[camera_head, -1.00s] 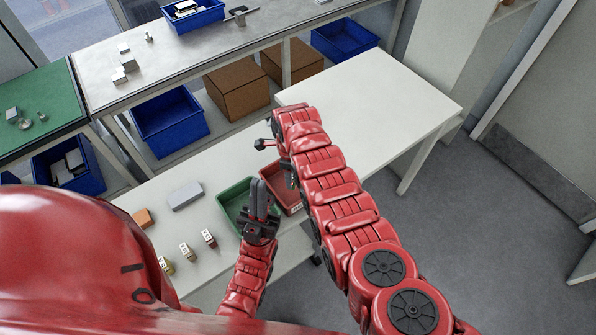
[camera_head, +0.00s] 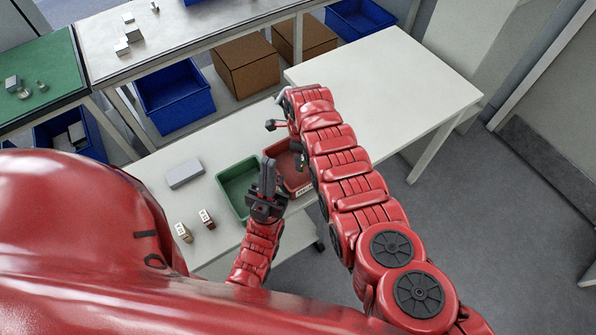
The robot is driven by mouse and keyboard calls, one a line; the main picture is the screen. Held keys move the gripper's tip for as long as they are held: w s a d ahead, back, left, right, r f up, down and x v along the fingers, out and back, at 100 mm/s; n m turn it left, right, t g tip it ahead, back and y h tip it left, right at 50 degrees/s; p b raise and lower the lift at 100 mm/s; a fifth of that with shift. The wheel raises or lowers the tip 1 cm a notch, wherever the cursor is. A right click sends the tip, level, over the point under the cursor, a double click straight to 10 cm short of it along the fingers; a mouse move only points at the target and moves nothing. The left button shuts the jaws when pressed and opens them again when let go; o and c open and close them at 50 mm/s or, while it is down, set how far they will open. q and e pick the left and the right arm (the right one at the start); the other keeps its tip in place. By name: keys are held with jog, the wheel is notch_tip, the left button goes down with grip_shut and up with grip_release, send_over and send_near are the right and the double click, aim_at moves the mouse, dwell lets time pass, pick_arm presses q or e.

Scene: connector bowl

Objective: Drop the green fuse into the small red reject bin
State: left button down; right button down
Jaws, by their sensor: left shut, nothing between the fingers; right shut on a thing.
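The small red reject bin (camera_head: 294,181) stands on the white table, right against the green bin (camera_head: 234,187). My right gripper (camera_head: 297,156) points down over the back part of the red bin, partly hidden by its own arm. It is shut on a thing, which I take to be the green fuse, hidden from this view. My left gripper (camera_head: 267,178) is shut and empty, pointing up in front of the seam between the two bins.
A grey block (camera_head: 185,173) and two small labelled blocks (camera_head: 206,218) (camera_head: 184,232) lie left of the bins. The white table (camera_head: 400,85) is bare at the right. A bench with blue bins (camera_head: 172,97) and cardboard boxes (camera_head: 246,68) stands behind.

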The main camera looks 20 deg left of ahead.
jog(key=shift+r, duration=0.1)
jog(key=c, duration=0.7)
grip_release()
jog(key=shift+s, duration=0.1)
jog(key=shift+c, duration=0.2)
jog(key=o, duration=0.5)
